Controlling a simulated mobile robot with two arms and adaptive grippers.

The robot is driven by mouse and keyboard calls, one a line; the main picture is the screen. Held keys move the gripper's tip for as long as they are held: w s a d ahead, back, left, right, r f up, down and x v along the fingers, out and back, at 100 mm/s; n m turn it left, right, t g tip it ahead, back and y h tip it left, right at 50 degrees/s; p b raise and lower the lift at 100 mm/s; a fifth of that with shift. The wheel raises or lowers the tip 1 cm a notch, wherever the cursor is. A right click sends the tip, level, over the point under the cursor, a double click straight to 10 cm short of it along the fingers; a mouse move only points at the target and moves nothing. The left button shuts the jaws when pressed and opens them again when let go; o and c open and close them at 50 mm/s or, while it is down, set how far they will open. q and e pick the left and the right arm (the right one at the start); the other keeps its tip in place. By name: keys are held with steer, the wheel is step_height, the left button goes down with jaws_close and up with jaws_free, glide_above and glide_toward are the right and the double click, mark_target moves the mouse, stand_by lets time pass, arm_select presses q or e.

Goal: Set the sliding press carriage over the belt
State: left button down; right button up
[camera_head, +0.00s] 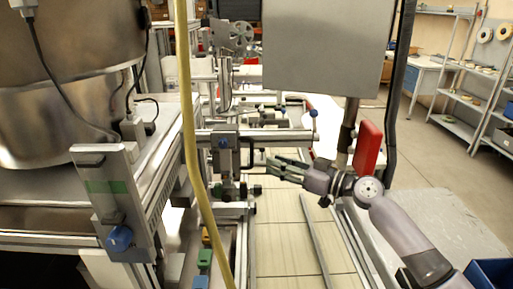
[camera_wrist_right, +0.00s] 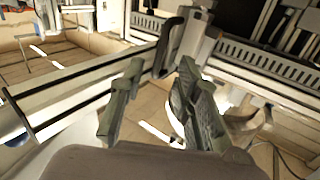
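The press carriage (camera_head: 224,157) is a grey metal block on a horizontal aluminium rail (camera_head: 280,136) left of centre in the head view. The carriage (camera_wrist_right: 198,38) also shows at the upper middle of the right wrist view, with a black handle (camera_wrist_right: 168,48) on it. My right gripper (camera_head: 272,166) is just right of the carriage. In the wrist view its fingers (camera_wrist_right: 161,66) are apart, with the handle at or just beyond the gap between the tips. I cannot tell whether they touch it. The beige surface below (camera_head: 285,245) may be the belt. My left gripper is not visible.
A yellow hose (camera_head: 189,120) hangs in front at the left, near a large metal drum (camera_head: 70,80). A grey panel (camera_head: 325,45) hangs at the top. A red part (camera_head: 367,147) stands beside my right arm. Shelves with reels (camera_head: 465,75) stand far right.

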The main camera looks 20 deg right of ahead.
mark_target(233, 156)
steer(key=p+x, duration=0.2)
steer(key=x, duration=0.5)
steer(key=shift+a, duration=0.25)
steer(key=shift+w, duration=0.1)
steer(key=shift+c, duration=0.4)
jaws_close()
